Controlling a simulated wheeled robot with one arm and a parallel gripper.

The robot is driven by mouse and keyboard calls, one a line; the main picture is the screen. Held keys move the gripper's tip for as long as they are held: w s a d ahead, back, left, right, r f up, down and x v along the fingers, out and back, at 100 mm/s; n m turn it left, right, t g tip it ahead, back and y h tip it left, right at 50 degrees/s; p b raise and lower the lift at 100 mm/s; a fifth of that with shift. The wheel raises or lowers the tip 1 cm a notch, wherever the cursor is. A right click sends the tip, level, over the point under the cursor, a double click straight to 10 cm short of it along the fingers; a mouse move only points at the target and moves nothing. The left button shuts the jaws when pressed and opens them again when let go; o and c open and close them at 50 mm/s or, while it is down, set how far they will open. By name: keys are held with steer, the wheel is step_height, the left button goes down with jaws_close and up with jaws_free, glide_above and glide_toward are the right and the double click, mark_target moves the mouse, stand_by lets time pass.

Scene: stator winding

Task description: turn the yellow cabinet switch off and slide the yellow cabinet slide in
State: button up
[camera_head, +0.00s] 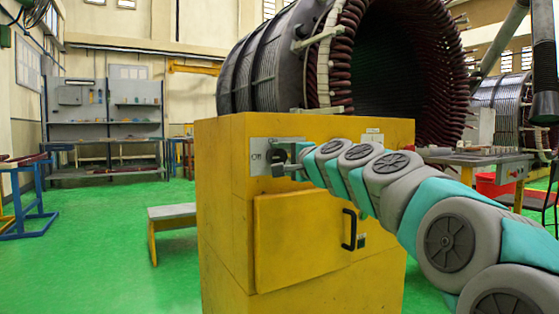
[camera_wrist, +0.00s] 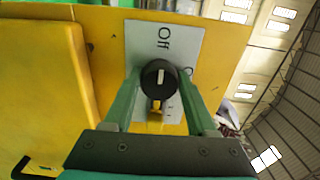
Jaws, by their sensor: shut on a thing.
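The yellow cabinet (camera_head: 225,230) stands in the middle of the head view. A grey switch plate (camera_head: 262,156) is on its upper front, and my gripper (camera_head: 284,166) reaches it from the right. My two green fingers are shut on the knob from both sides. A small yellow tab (camera_wrist: 156,108) shows just below the knob, between the fingers. I cannot tell how far it sticks out.
A cabinet door with a black handle (camera_head: 349,230) is below my arm. A large stator (camera_head: 262,75) rests on the cabinet top. A low bench (camera_head: 172,212) stands to the left. The green floor on the left is mostly open.

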steer(key=shift+f, duration=0.1)
steer(key=o, duration=1.4)
steer(key=shift+c, duration=0.2)
steer(key=shift+s, duration=0.1)
steer(key=v, duration=0.7)
steer(key=shift+s+d, duration=0.2)
steer(key=shift+s, duration=0.05)
